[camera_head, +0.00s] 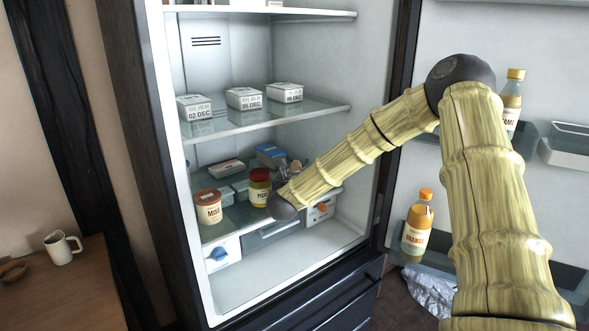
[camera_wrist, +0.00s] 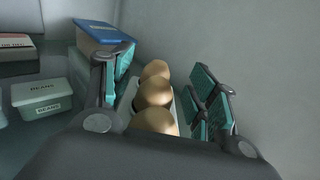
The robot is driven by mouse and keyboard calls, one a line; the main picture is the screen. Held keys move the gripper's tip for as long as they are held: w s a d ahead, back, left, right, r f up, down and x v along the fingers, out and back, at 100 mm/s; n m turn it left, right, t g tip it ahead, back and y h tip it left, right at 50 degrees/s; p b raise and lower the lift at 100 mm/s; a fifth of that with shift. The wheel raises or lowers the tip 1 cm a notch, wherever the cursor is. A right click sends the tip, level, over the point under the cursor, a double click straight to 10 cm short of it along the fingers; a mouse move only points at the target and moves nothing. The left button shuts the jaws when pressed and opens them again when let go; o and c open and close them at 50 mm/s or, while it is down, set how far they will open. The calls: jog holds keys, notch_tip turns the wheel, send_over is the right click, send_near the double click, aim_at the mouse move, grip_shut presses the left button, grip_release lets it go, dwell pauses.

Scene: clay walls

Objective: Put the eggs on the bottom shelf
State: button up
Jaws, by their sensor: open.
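Several brown eggs (camera_wrist: 154,92) sit in a row in a pale holder, seen in the wrist view. My gripper (camera_wrist: 172,74) is open, with its teal-padded fingers on either side of the eggs. Whether the pads touch the holder is unclear. In the head view my arm reaches into the open fridge at the lower glass shelf (camera_head: 228,222), and its end largely hides the eggs and my gripper. Below that shelf, the bare white fridge floor (camera_head: 290,272) is visible.
A miso jar (camera_head: 208,207) and a pickle jar (camera_head: 259,188) stand left of my arm's end. A beans tub (camera_wrist: 48,98) and a blue-lidded box (camera_wrist: 103,33) lie left of the eggs. Dated boxes (camera_head: 245,98) occupy the shelf above. The fridge wall (camera_wrist: 260,60) is close on the right.

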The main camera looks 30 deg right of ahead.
jog(key=v, duration=0.6)
jog(key=shift+s+a+f+b, duration=0.1)
jog(key=shift+s+a+b, duration=0.15)
jog(key=shift+s+b, duration=0.1)
jog(key=shift+s+a, duration=0.15)
